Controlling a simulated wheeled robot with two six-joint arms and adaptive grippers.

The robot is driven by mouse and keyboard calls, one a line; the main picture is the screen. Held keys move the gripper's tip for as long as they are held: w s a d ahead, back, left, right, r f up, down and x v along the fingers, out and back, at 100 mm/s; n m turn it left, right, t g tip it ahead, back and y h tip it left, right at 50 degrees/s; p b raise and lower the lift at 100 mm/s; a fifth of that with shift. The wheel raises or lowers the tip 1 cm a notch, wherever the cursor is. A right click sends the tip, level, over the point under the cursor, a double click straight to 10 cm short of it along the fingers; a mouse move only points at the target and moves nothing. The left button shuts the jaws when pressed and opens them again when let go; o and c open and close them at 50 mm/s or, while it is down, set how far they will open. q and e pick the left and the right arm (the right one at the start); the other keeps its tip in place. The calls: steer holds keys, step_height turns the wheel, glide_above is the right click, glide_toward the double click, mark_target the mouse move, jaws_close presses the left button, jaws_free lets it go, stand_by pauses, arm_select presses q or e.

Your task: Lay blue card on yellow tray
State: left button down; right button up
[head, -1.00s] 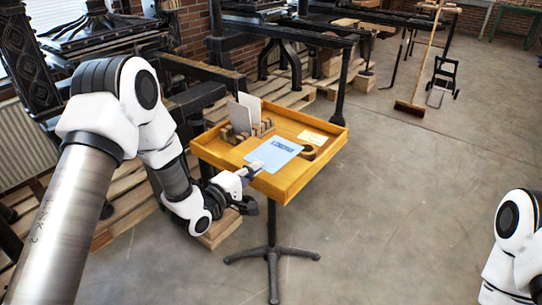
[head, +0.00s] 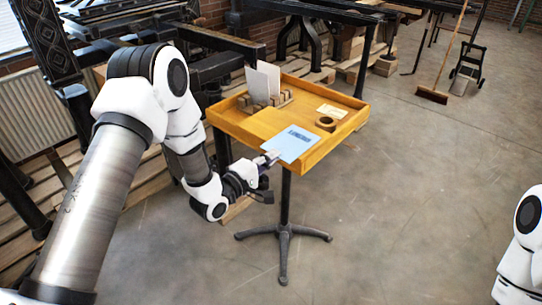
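The blue card (head: 291,143), light blue with dark print, is at the near side of the yellow tray (head: 233,123) and overlaps its front rim in the head view. The tray is a shallow, raised-edge top on a dark pedestal stand. My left gripper (head: 268,159) appears shut on the card's near left edge, just outside the tray's front rim. The card looks roughly flat; whether it touches the tray is unclear. My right gripper is out of view; only part of my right arm shows at the right edge.
On the tray, a rack (head: 262,104) holds upright pale cards (head: 264,80). A brown ring (head: 326,123) and a small pale yellow card (head: 333,111) lie at the right. Dark presses and wooden pallets are behind and left. The floor at right is clear; a broom (head: 433,94) stands farther back.

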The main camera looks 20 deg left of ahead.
arm_select(q)
steer(key=shift+r, duration=0.1)
steer(key=c, duration=1.2)
jaws_free()
steer(key=shift+c, duration=0.2)
steer(key=shift+o, duration=0.2)
steer(key=shift+s, duration=0.2)
steer(key=shift+p+v, duration=0.4)
steer(key=shift+v, duration=1.75)
